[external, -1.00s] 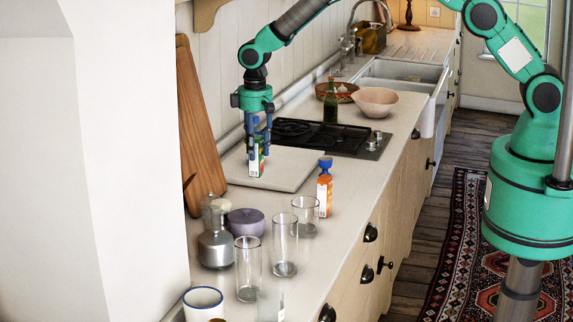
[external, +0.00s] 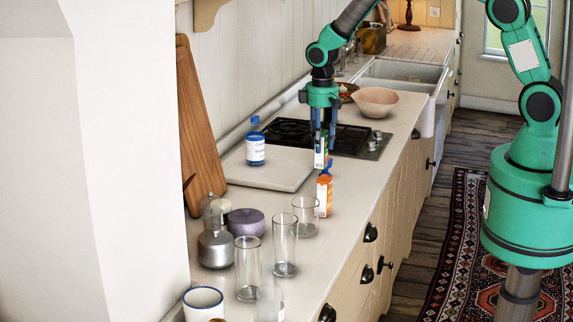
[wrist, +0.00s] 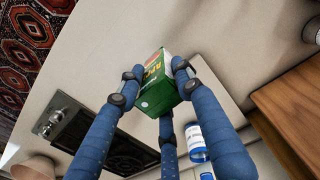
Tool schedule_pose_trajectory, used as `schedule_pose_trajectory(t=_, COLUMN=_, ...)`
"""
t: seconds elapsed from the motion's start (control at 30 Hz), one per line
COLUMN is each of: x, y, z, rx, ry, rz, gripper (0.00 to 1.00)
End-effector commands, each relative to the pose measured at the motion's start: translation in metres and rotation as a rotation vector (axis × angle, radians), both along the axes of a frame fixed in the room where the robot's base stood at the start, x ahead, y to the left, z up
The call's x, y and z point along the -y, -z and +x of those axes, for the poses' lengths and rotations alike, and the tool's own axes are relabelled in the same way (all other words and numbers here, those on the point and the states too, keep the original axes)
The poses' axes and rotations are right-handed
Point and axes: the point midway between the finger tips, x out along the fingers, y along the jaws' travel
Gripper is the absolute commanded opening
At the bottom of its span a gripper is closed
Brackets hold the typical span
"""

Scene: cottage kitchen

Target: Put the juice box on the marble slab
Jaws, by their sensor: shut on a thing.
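The juice box (external: 321,156), a small green and white carton, is between the blue fingers of my gripper (external: 322,140). My gripper is shut on it. In the wrist view the green juice box (wrist: 157,85) sits between the fingertips (wrist: 152,90). My gripper holds the box near the slab's right edge, just behind the orange bottle in the external view. I cannot tell how high the box is above the counter.
A blue and white bottle (external: 255,149) stands on the slab. An orange bottle (external: 325,194) stands right of the slab, close to the held box. Glasses (external: 284,248) and a purple pot (external: 246,223) stand nearer. The hob (external: 350,140) is behind. The slab's front part is clear.

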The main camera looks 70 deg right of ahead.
Motion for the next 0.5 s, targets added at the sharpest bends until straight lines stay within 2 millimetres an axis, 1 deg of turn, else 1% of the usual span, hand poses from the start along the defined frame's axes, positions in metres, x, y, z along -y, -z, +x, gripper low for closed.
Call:
schedule_pose_trajectory(t=0.33, x=0.0016, y=-0.0002, z=-0.0016, rx=0.001, ry=0.0, rz=0.0, gripper=0.03)
schedule_pose_trajectory(t=0.5, x=0.0019, y=0.0001, z=0.0014, rx=0.0, ry=0.0, rz=0.0, gripper=0.03)
